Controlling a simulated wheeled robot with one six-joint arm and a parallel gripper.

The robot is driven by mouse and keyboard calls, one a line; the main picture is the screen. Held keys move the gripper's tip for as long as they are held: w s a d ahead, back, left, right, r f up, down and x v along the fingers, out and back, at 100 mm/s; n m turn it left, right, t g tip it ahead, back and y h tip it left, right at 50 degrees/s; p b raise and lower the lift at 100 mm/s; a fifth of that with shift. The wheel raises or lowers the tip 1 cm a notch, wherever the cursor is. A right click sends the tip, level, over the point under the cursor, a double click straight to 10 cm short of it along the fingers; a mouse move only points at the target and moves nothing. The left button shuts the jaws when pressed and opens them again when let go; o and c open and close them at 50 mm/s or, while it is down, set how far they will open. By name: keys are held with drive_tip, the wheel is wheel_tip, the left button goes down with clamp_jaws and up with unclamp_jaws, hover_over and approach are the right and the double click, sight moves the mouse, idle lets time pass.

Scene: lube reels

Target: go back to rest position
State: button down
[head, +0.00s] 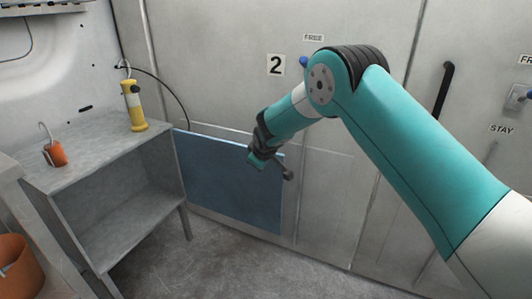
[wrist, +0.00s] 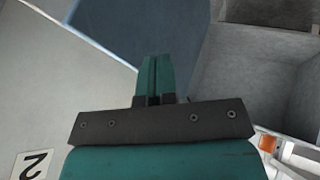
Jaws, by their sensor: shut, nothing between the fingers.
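My gripper (head: 256,162) hangs at the end of the teal arm, in front of the blue panel (head: 220,178) on the wall in the head view. Nothing is near its fingertips. In the wrist view my gripper (wrist: 153,62) shows with its two teal fingers together and nothing between them. The blue panel (wrist: 130,25) lies behind the fingers there.
A grey shelf unit (head: 100,160) stands at the left. On it are a yellow cylinder (head: 133,108) with a hook and a small orange can (head: 54,153). An orange bucket (head: 18,270) is at the lower left. A black handle (head: 443,92) is on the wall at the right. The floor (head: 200,265) in front is clear.

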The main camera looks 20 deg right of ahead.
drive_tip(key=s+a+r+m+g+y, duration=0.1)
drive_tip(key=s+r+g, duration=0.1)
drive_tip(key=s+r, duration=0.75)
drive_tip(key=s+a+r+g+y, duration=0.1)
drive_tip(key=s+a+r+y, duration=0.1)
drive_tip(key=s+r, duration=0.75)
drive_tip(key=s+r+g+y, duration=0.15)
drive_tip(key=s+g, duration=0.25)
drive_tip(key=s, duration=2.4)
wheel_tip(320, 180, up, 14)
drive_tip(key=p, duration=1.4)
drive_tip(key=shift+s+r+m, duration=0.15)
drive_tip(key=shift+s+m, duration=0.15)
drive_tip(key=shift+d, duration=0.1)
